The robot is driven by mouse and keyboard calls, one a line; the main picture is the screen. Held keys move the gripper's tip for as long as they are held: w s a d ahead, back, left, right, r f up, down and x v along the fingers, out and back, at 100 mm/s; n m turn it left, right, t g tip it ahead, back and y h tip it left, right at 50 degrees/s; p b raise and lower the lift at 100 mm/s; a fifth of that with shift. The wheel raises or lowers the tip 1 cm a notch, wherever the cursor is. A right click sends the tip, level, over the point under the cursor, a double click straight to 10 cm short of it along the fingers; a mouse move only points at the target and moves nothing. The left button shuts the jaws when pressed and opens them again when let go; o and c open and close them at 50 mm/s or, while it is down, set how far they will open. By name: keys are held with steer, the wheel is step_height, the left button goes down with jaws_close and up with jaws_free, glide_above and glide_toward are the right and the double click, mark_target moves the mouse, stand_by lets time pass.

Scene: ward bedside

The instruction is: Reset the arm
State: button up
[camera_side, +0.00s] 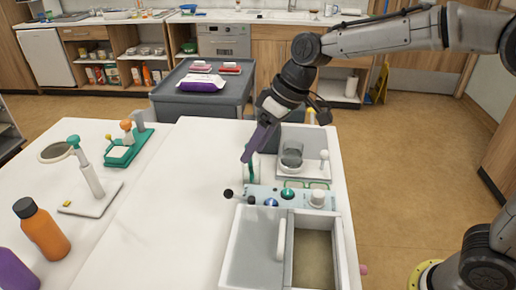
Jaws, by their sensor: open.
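My gripper (259,141) reaches in from the upper right and points down and to the left over the white table (160,215). It is open. Its fingers are just above the far end of the pale blue panel (262,191), near a small green and white upright piece (252,170). I cannot tell whether they touch it. No object shows clearly between the fingers.
A white tray (317,173) with a clear beaker (292,155) stands right of the gripper. A white divided bin (245,262) is in front. A green rack (120,153), a stand (90,178) and an orange bottle (43,234) stand left. The table's middle is clear.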

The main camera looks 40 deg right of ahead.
steer(key=s+d+r+m+t+h, duration=0.1)
steer(key=s+d+r+t, duration=0.2)
steer(key=s+d+r, duration=0.65)
steer(key=s+d+f+m+h, duration=0.1)
steer(key=s+d+f, duration=0.2)
steer(key=s, duration=0.5)
steer(key=s+d+f+m+h, duration=0.1)
steer(key=s+d+f, duration=0.3)
steer(key=s, duration=0.5)
steer(key=shift+d+f+m+g+h, duration=0.35)
steer(key=shift+f+m, duration=0.35)
steer(key=shift+f, duration=0.25)
steer(key=shift+s+a, duration=0.1)
